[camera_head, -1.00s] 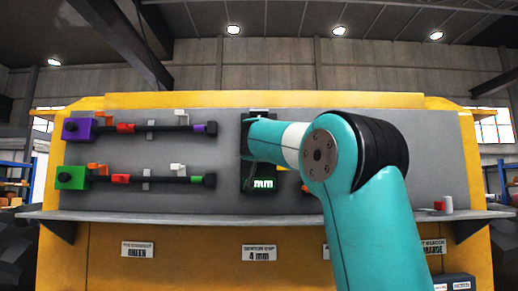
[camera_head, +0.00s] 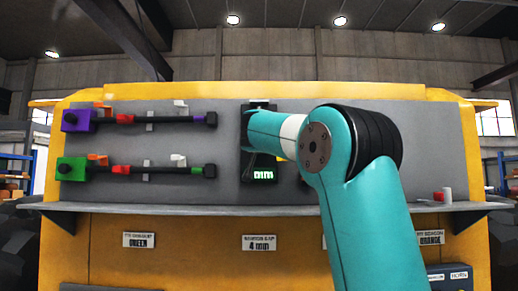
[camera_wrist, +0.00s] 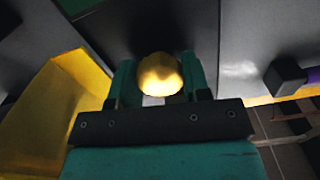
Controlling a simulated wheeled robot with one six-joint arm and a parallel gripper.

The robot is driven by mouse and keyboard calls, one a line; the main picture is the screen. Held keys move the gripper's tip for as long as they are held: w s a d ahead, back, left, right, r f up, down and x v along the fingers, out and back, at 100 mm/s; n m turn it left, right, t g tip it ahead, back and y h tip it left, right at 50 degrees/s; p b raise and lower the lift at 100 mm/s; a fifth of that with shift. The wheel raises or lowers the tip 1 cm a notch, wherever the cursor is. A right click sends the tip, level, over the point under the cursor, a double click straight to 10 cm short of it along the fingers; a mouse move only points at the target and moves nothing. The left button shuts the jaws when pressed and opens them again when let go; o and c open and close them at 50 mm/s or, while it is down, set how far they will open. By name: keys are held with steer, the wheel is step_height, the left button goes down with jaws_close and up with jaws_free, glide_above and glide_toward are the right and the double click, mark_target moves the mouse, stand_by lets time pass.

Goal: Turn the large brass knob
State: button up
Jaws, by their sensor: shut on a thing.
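The large brass knob (camera_wrist: 160,74) shows in the wrist view as a round, shiny gold shape. My gripper (camera_wrist: 160,85) is shut on it, with one teal finger on each side. In the head view my teal arm reaches to the grey panel and hides the knob and most of my gripper. A dark unit (camera_head: 246,189) with a lit green display (camera_head: 263,174) is partly visible beside and below my wrist. The display ends in "mm"; any digits are too small to read.
On the grey panel (camera_head: 320,193) at left are two dark bars with a purple block (camera_head: 77,120) and a green block (camera_head: 72,169) at their ends. A shelf (camera_head: 200,210) runs below, with a small white cylinder and red piece (camera_head: 444,195) at right. Label plates are under it.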

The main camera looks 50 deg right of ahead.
steer(key=m+b, duration=0.4)
steer(key=m, duration=0.1)
steer(key=shift+f+m, duration=0.15)
steer(key=shift+m, duration=0.15)
steer(key=m+b, duration=0.2)
steer(key=m, duration=0.3)
steer(key=shift+b, duration=0.3)
steer(key=m+b, duration=0.1)
steer(key=m, duration=0.4)
steer(key=shift+m+b, duration=0.4)
steer(key=m+b, duration=0.1)
steer(key=m, duration=0.5)
steer(key=o, duration=0.9)
